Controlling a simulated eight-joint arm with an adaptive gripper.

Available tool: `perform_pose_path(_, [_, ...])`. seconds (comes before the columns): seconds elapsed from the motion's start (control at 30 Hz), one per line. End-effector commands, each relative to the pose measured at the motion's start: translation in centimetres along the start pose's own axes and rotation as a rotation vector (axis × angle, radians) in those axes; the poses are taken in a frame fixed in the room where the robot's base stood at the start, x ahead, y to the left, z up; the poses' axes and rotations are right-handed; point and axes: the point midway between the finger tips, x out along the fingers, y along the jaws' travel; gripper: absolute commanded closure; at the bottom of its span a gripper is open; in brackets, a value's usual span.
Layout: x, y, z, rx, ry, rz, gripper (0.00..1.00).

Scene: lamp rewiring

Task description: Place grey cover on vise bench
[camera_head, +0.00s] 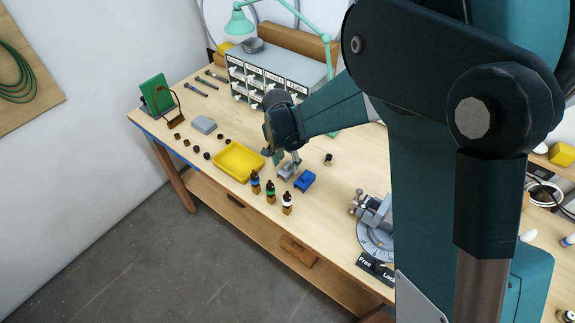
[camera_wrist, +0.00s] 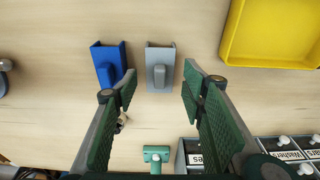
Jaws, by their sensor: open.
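The grey cover (camera_wrist: 160,56), a small channel-shaped piece with a raised knob, lies on the workbench in the wrist view. In the head view the grey cover (camera_head: 288,172) shows partly below my gripper (camera_head: 280,158). In the wrist view my gripper (camera_wrist: 158,88) is open, with its two green-padded fingers apart and the grey cover in line with the gap between them. Nothing is held. The vise (camera_head: 374,212), grey with a round dial base, stands on the bench to the right in the head view, partly hidden by my arm.
A similar blue cover (camera_wrist: 108,62) lies close beside the grey one. A yellow tray (camera_head: 239,175) is on the other side. Several small bottles (camera_head: 270,190) stand along the front edge. A labelled drawer cabinet (camera_head: 290,70) stands behind. Bare wood lies between blue cover and vise.

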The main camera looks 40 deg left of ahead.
Motion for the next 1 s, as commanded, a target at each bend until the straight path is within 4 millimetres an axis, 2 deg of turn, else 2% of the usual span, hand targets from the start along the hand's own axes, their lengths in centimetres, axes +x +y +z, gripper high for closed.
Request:
perform_pose_path(0.6, [-8.0,0.0,0.0,0.000,0.000,0.000,0.59])
perform_pose_path(0.8, [-9.4,0.0,0.0,0.001,0.000,0.000,0.59])
perform_pose_path(1.0, [-9.7,0.0,0.0,0.001,0.000,0.000,0.59])
